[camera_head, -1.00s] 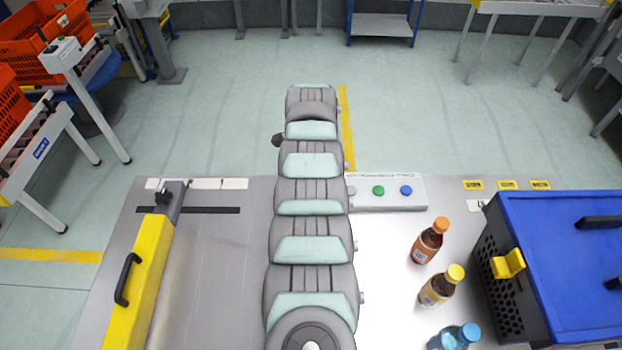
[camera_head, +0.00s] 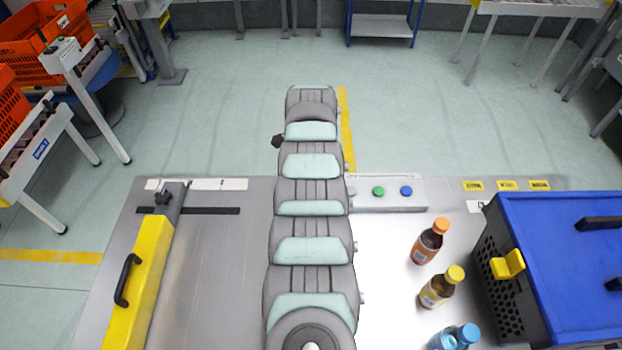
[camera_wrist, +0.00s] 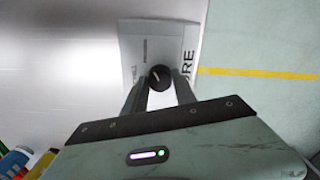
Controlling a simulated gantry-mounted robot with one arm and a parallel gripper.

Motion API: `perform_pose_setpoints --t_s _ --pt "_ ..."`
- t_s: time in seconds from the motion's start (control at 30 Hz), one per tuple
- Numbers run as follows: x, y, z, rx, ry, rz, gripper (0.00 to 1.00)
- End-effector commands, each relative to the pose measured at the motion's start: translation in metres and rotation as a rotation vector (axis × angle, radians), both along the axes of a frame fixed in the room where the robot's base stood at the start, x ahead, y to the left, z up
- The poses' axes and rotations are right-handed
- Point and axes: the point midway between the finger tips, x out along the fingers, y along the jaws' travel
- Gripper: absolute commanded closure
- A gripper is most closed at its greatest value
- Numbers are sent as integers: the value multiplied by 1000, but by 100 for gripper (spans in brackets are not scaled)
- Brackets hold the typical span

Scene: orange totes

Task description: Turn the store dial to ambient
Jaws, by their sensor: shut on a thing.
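The store dial (camera_wrist: 160,78) is a round black knob with a light pointer line, on a pale panel (camera_wrist: 135,38) in the wrist view. Part of a dark label ending in "RE" shows on the panel beside it. My gripper (camera_wrist: 160,88) is shut on the dial, with one finger on each side. The small lettering around the dial is too blurred to read. In the head view my own arm hides the dial and the gripper.
A button panel (camera_head: 385,193) stands right of my arm. Several bottles, one orange-capped (camera_head: 430,242), stand near a black crate with a blue lid (camera_head: 565,260). A yellow bar with a black handle (camera_head: 140,280) lies at left. Bare worktop (camera_head: 225,270) lies between.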

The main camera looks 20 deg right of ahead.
Motion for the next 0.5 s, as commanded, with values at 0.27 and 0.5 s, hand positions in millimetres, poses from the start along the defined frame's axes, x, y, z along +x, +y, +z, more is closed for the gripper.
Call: perform_pose_setpoints --t_s 0.27,0.5 --pt "0 0 1 1 0 114 100" --pt "0 0 1 1 0 314 100"
